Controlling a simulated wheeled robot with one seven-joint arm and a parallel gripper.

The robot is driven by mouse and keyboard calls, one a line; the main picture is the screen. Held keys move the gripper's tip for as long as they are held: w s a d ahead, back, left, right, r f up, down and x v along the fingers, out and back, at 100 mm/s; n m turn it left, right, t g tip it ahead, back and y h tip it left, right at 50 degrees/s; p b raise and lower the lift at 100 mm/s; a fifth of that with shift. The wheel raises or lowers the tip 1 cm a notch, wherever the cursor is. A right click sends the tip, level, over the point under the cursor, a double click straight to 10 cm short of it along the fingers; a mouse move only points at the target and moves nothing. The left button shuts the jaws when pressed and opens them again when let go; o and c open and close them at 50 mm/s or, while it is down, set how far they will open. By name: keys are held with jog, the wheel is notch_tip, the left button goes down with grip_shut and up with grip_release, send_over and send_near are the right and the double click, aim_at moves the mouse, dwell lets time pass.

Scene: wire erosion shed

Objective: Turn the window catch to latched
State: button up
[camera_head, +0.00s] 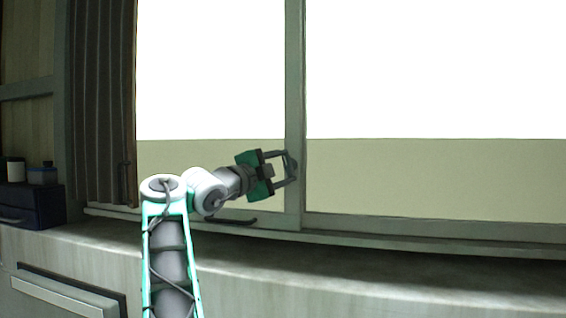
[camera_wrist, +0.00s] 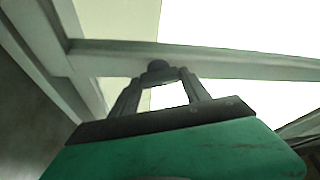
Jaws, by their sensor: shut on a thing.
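My gripper (camera_head: 289,167) is at the window's vertical middle bar (camera_head: 294,60), reaching from the left. Its fingers are shut on the window catch (camera_head: 292,163), a small dark grey piece on the bar. In the wrist view the catch (camera_wrist: 159,68) shows as a dark rounded knob between the fingertips of my gripper (camera_wrist: 162,76), against the pale bar (camera_wrist: 230,62). The fingers hide part of the catch, so I cannot tell which way it is turned.
Window panes lie on both sides of the bar. A sill (camera_head: 350,270) runs below. A dark curtain (camera_head: 100,100) hangs at the left. A dark box (camera_head: 35,205) with small containers on it stands at the far left.

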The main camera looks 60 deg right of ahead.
jog(key=shift+r+m+y+p, duration=0.15)
jog(key=shift+m+y+p, duration=0.35)
jog(key=shift+m, duration=0.4)
jog(key=shift+r+m+y+p, duration=0.15)
jog(key=shift+m+y+p, duration=0.15)
jog(key=shift+m+p, duration=0.5)
jog(key=shift+m, duration=0.3)
jog(key=o, duration=1.4)
jog(key=shift+f, duration=0.15)
jog(key=b+v, duration=0.2)
jog(key=v, duration=0.5)
jog(key=shift+a, duration=0.4)
